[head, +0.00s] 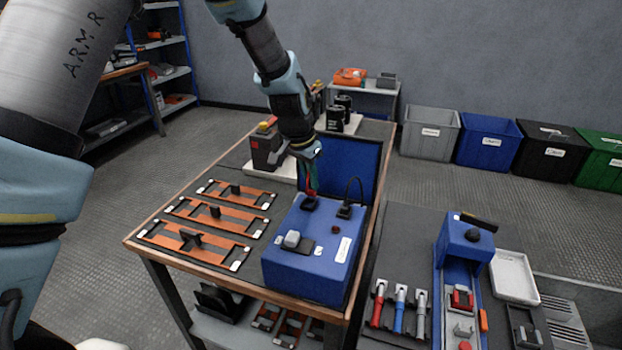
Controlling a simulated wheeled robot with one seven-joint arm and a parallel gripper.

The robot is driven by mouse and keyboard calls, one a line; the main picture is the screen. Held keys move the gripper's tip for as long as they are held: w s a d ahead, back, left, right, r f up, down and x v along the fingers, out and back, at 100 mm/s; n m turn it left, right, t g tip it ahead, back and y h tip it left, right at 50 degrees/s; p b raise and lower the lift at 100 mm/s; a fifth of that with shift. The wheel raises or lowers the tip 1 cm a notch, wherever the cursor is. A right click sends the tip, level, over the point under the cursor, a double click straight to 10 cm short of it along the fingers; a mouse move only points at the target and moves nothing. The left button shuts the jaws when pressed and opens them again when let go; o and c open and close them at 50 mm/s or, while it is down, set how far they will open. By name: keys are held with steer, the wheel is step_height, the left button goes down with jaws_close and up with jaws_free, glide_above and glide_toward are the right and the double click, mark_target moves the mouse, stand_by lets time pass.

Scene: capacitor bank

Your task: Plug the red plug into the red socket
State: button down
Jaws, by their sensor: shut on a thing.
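My gripper (310,193) points down over the back left of a blue box (310,270) on the wooden-edged workbench. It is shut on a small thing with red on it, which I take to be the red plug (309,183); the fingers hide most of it. Below it is a black fitting (310,203) on the box top; I cannot tell whether plug and fitting touch. To its right is another black fitting (345,211) with a black cable. A small dark red round part (334,229) is on the box top. I cannot tell which is the red socket.
A grey knob and switch (292,239) sit at the box front. A blue panel (354,165) stands behind. Orange-brown frames (196,243) lie on the left of the bench. A second bench (400,262) at right holds red, blue and grey handled tools (400,305) and a blue fixture (463,245).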

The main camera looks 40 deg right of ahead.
steer(key=shift+f, duration=0.2)
steer(key=c, duration=0.9)
jaws_free()
steer(key=b+v, duration=0.1)
steer(key=v, duration=0.9)
steer(key=shift+r, duration=0.4)
steer(key=w+a+r+n+t+y+p, duration=0.1)
steer(key=w+a+n, duration=0.3)
steer(key=a, duration=0.8)
steer(key=w+a+r+n+y+p, duration=0.1)
steer(key=w+a+n, duration=0.3)
steer(key=a, duration=0.8)
steer(key=s+a+n+p, duration=0.1)
steer(key=s+a+n, duration=0.2)
steer(key=a, duration=0.7)
steer(key=s+a+n+y+p, duration=0.1)
steer(key=s+a+n, duration=0.1)
steer(key=a, duration=0.8)
steer(key=shift+s+a+r+n+p, duration=0.3)
steer(key=shift+s+a+r+n, duration=0.1)
steer(key=shift+n, duration=0.5)
